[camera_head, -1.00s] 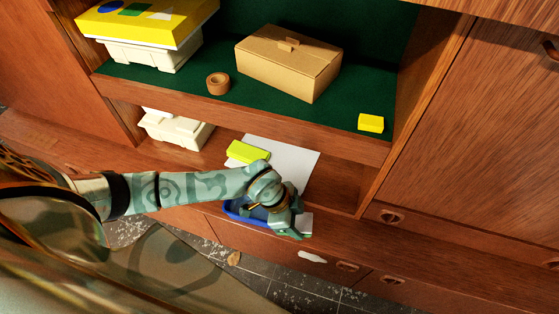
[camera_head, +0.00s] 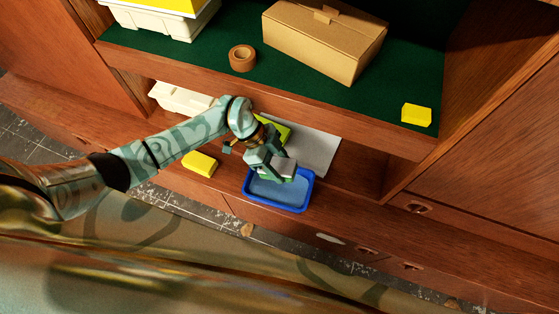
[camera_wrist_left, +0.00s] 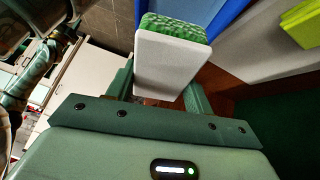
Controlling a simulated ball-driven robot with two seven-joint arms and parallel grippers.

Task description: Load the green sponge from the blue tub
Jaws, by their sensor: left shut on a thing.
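The blue tub (camera_head: 301,203) stands on the lower wooden ledge, with a paler blue inside. My left gripper (camera_head: 277,169) is over the tub's back part, shut on the sponge (camera_head: 284,168). In the left wrist view the sponge (camera_wrist_left: 170,62) is a pale grey-white block with a rough green layer (camera_wrist_left: 174,27) on its far end, between the fingers. A blue edge of the tub (camera_wrist_left: 215,18) shows beyond it. In the head view the fingers partly hide the sponge. My right gripper is not in view.
A pale sheet (camera_head: 315,152) lies behind the tub, with a yellow-green block (camera_head: 284,130) on it. A yellow block (camera_head: 199,163) sits left of the tub. The green shelf above holds a cardboard box (camera_head: 323,45), a tape roll (camera_head: 242,58) and another yellow block (camera_head: 417,114).

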